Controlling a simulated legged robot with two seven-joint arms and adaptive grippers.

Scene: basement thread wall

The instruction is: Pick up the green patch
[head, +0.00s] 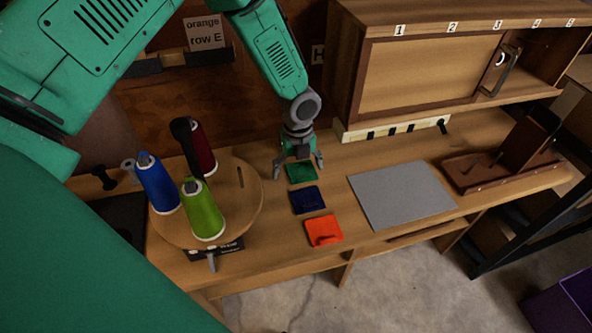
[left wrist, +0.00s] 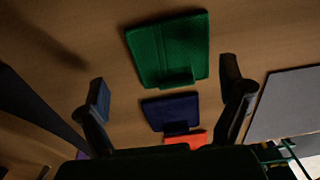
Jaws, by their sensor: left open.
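The green patch (head: 301,173) lies flat on the wooden bench, farthest back in a column of three patches. It also shows in the left wrist view (left wrist: 172,50), with a small raised tab on its near edge. My left gripper (head: 298,166) is open above the green patch, pointing down with its fingers apart. In the left wrist view its two fingers (left wrist: 165,95) stand on either side, and nothing is between them in its grip. The gap between the fingers and the patch is hard to judge. My right gripper is not in view.
A navy patch (head: 306,199) and an orange patch (head: 323,230) lie nearer. A grey mat (head: 402,194) is at right. A round wooden stand (head: 245,208) with thread cones is at left. Behind stands a numbered cabinet (head: 420,72); a brown wooden rack (head: 500,165) is far right.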

